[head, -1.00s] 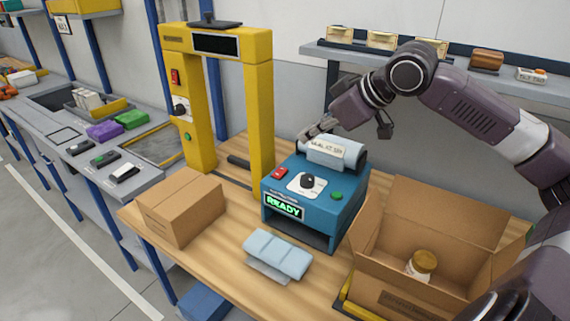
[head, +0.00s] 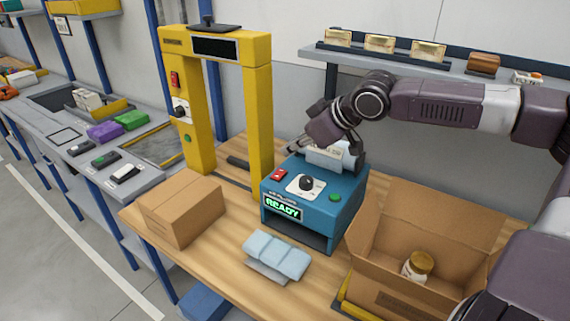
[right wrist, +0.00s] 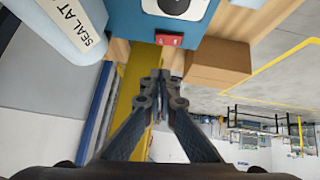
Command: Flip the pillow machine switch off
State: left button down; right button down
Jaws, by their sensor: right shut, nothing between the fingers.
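The pillow machine (head: 315,200) is a blue box on the wooden bench, with a lit green READY display (head: 283,208) on its front. On its top are a red rocker switch (head: 278,174), a black knob (head: 306,182) and a green button (head: 335,197). My right gripper (head: 291,150) is shut and empty, above and behind the red switch, apart from it. In the right wrist view the shut fingertips (right wrist: 163,78) point toward the red switch (right wrist: 169,40). My left gripper is not in view.
A pale roll (head: 330,158) sits at the machine's back, partly behind my right arm. A yellow frame (head: 200,110) stands to the left. A closed carton (head: 180,208), pale air pillows (head: 277,255) and an open box (head: 400,270) holding a jar (head: 418,265) surround it.

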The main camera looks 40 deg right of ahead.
aim_at(279, 174)
jog(key=x, duration=0.3)
jog(key=shift+f, duration=0.1)
notch_tip(279, 174, down, 3)
jog(key=shift+w+d+f, duration=0.1)
jog(key=shift+d, duration=0.1)
jog(key=shift+f, duration=0.3)
